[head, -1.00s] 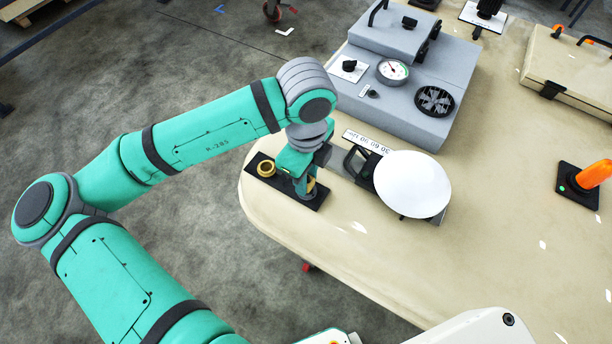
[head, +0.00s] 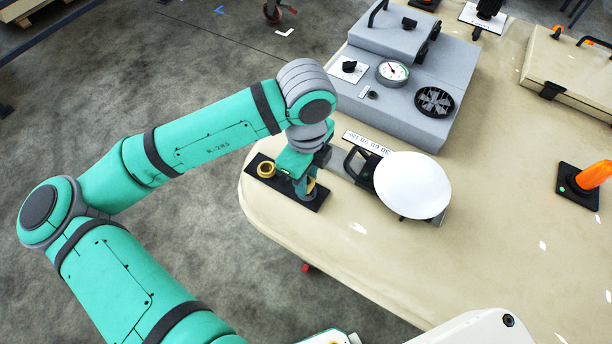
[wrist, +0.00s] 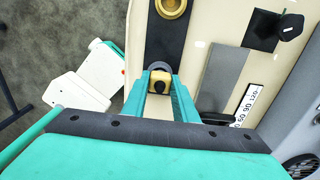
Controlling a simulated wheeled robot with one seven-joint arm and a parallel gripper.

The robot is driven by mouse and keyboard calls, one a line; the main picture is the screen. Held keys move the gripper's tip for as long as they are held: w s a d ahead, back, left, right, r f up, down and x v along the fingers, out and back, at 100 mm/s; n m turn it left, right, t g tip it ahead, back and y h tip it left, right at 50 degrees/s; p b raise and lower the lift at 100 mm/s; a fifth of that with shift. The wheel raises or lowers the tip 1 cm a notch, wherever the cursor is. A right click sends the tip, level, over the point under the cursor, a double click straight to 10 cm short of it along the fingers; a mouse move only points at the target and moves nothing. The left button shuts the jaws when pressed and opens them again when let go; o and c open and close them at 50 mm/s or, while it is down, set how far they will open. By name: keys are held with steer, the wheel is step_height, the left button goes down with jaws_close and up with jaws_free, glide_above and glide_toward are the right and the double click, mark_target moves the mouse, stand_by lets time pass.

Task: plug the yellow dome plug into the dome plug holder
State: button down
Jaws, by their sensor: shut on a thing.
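The yellow dome plug (wrist: 160,81) shows in the wrist view as a yellow body with a dark round centre, between my gripper's two fingertips. My gripper (wrist: 160,88) is shut on it. In the head view my gripper (head: 304,191) points down at the right part of a black plate, which I take for the dome plug holder (head: 287,185). A brass ring (head: 266,170) stands open on the plate's left part; it also shows at the top of the wrist view (wrist: 172,5). My fingers partly hide the yellow at the plate's right, so the plug's seating cannot be told.
A white disc (head: 411,184) with a black handle lies right of my gripper. A grey console (head: 410,95) with a gauge stands behind it. An orange-handled lever (head: 592,176) is far right. The tan top's edge lies close in front of the plate.

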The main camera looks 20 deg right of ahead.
steer(key=shift+f, duration=0.5)
steer(key=c, duration=1.3)
jaws_free()
steer(key=shift+c, duration=0.2)
step_height(320, 180, up, 11)
steer(key=shift+f, duration=0.1)
steer(key=o, duration=1.2)
steer(key=shift+r, duration=4.5)
